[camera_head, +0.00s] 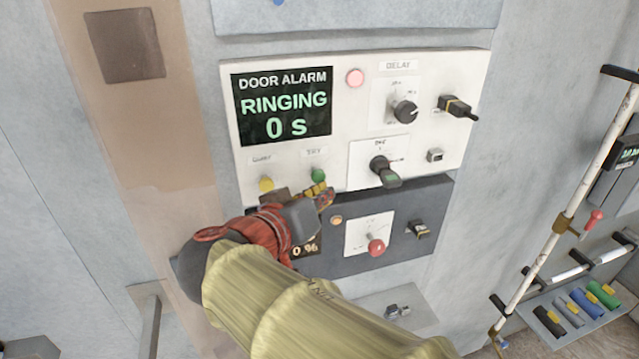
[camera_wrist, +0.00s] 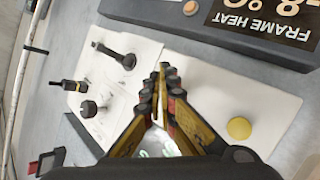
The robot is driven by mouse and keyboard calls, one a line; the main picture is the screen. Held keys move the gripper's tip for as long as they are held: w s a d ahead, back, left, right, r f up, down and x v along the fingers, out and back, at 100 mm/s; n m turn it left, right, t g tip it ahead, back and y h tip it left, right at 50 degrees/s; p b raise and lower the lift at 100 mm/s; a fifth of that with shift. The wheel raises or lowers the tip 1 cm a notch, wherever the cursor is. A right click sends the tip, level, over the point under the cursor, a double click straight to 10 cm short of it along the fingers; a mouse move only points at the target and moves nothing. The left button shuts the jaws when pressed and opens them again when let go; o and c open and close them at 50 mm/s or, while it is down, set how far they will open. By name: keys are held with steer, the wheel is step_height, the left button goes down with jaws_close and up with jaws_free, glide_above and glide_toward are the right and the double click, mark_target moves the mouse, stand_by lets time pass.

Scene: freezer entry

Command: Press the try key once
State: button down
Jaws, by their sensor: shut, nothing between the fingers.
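The white door alarm panel (camera_head: 340,150) has a dark screen (camera_head: 283,107) reading "DOOR ALARM RINGING 0 s". The green key (camera_head: 318,175) sits below the screen under a small label that seems to read "TRY". A yellow key (camera_head: 266,184) is to its left; it also shows in the wrist view (camera_wrist: 239,128). My gripper (camera_head: 324,191) is shut and empty, its fingertips just below the green key in the head view. I cannot tell whether they touch it. In the wrist view my closed fingers (camera_wrist: 164,75) cover the spot where the green key lies.
A round pink lamp (camera_head: 355,78), a delay knob (camera_head: 405,112), a black switch (camera_head: 458,107) and a green-tipped knob (camera_head: 385,172) share the panel. A dark frame heat panel (camera_head: 345,262) with a red knob (camera_head: 376,247) is below. A pole (camera_head: 570,200) stands at right.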

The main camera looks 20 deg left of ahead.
stand_by(0.3)
steer(key=s+d+b, duration=0.3)
steer(key=s, duration=0.1)
steer(key=shift+d+b, duration=0.15)
steer(key=shift+b, duration=0.25)
stand_by(0.7)
